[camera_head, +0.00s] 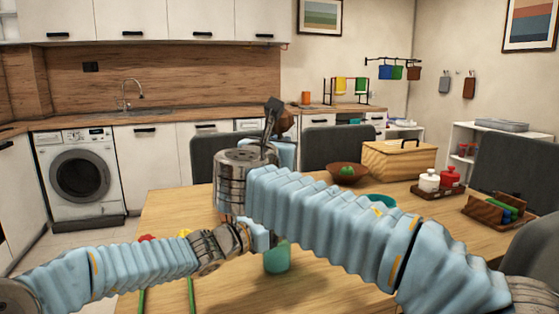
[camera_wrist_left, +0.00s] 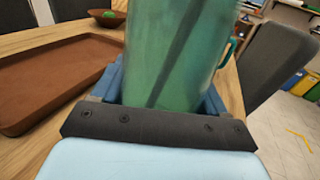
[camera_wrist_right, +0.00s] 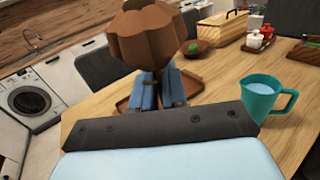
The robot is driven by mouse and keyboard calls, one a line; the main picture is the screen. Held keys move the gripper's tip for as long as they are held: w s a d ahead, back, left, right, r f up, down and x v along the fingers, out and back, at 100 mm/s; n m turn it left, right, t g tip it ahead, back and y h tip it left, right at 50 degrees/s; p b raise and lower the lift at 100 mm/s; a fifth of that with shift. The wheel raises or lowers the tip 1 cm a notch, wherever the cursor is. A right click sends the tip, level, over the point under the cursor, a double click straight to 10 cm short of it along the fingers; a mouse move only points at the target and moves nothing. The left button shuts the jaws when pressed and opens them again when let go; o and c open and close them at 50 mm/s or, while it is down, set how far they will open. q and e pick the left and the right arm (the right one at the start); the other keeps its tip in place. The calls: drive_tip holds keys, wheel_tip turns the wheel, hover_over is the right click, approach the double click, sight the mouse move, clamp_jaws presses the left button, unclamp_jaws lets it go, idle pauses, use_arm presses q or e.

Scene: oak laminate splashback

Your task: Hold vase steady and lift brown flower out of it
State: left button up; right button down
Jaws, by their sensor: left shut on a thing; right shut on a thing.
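The green see-through vase (camera_wrist_left: 170,60) stands between the fingers of my left gripper (camera_wrist_left: 165,95), which is shut on it. In the head view, only the lower part of the vase (camera_head: 277,260) shows below my right arm. The brown flower (camera_wrist_right: 152,35) is up in front of my right gripper (camera_wrist_right: 158,92), which is shut on its stem. In the head view the flower head (camera_head: 286,121) shows beside my right wrist. A dark slanted strip shows through the vase wall; I cannot tell whether it is the stem. The vase mouth is hidden.
A teal mug (camera_wrist_right: 265,98) of pale liquid stands right of my right gripper. A brown tray (camera_wrist_left: 45,85) lies beside the vase. A red flower (camera_head: 146,238) and a yellow flower (camera_head: 184,233) show behind my left arm. A wooden box (camera_head: 398,161) and bowl (camera_head: 347,173) stand farther back.

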drive_tip(key=shift+w+a+r, duration=0.1)
drive_tip(key=shift+r, duration=2.9)
drive_tip(key=shift+w+a+r, duration=0.1)
drive_tip(key=shift+r, duration=2.85)
drive_tip(key=shift+d, duration=0.1)
drive_tip(key=shift+s+r, duration=0.3)
drive_tip(key=shift+s, duration=0.2)
drive_tip(key=shift+s+r+m+t+h, duration=0.1)
drive_tip(key=shift+s+r+t, duration=0.2)
drive_tip(key=shift+s, duration=0.4)
drive_tip(key=shift+s+r+m+t+h, duration=0.1)
drive_tip(key=shift+s+t, duration=0.35)
drive_tip(key=shift+s, duration=0.2)
drive_tip(key=shift+s+r+m+t+h, duration=0.1)
drive_tip(key=shift+s+r+t, duration=0.2)
drive_tip(key=shift+s, duration=0.4)
drive_tip(key=shift+f, duration=0.1)
use_arm(q)
drive_tip(key=o, duration=1.2)
drive_tip(key=v, duration=1.2)
drive_tip(key=shift+s+f, duration=0.1)
